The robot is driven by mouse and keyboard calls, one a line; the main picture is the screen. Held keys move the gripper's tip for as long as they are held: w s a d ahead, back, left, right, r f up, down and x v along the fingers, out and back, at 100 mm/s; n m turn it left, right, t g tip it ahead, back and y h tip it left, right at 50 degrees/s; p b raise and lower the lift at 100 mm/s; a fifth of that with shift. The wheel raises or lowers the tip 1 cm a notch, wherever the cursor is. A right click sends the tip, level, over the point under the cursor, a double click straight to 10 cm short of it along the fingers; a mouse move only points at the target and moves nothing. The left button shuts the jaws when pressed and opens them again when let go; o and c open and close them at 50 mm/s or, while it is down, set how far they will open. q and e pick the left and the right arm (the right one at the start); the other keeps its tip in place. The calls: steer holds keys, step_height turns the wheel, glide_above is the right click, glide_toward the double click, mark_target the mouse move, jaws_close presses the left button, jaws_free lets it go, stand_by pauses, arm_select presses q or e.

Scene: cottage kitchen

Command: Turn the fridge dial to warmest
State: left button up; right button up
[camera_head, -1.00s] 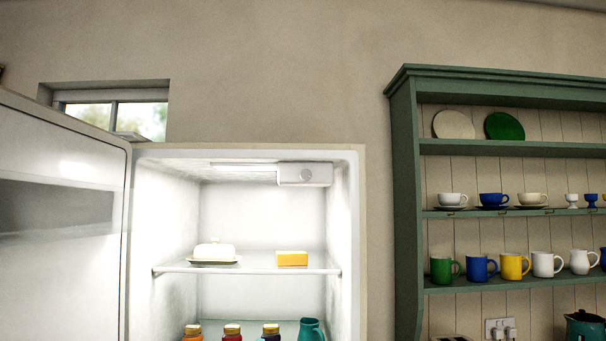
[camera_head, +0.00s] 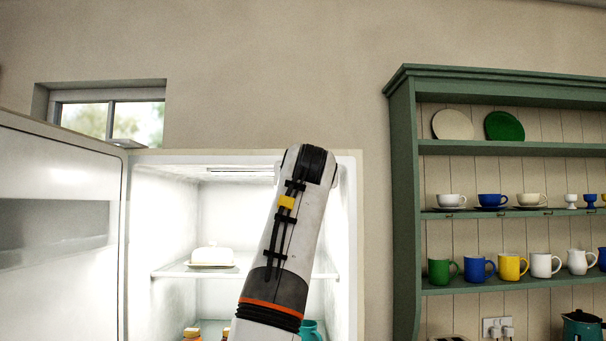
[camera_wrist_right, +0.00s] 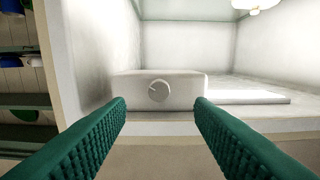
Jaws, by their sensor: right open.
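The fridge dial (camera_wrist_right: 158,91) is a small round light-grey knob on the front of a white control box (camera_wrist_right: 190,88). A mark on its face points to the left in the right wrist view, which looks upside down. My right gripper (camera_wrist_right: 160,103) is open, with its green ridged fingers on either side of the dial in that view. The fingers look short of the dial, with nothing between them. In the head view my right arm hides the dial, most of the box and the gripper. The fridge (camera_head: 348,240) stands open and lit. My left gripper is not in view.
The open fridge door (camera_head: 60,170) stands at the left. A white butter dish (camera_head: 212,256) sits on the upper fridge shelf (camera_head: 170,270), with jars and a teal jug (camera_head: 312,330) below. A green dresser (camera_head: 403,200) with crockery stands right of the fridge.

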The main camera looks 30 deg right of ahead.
steer(key=p+x, duration=0.3)
steer(key=x, duration=0.3)
steer(key=shift+w+d, duration=0.25)
steer(key=c, duration=1)
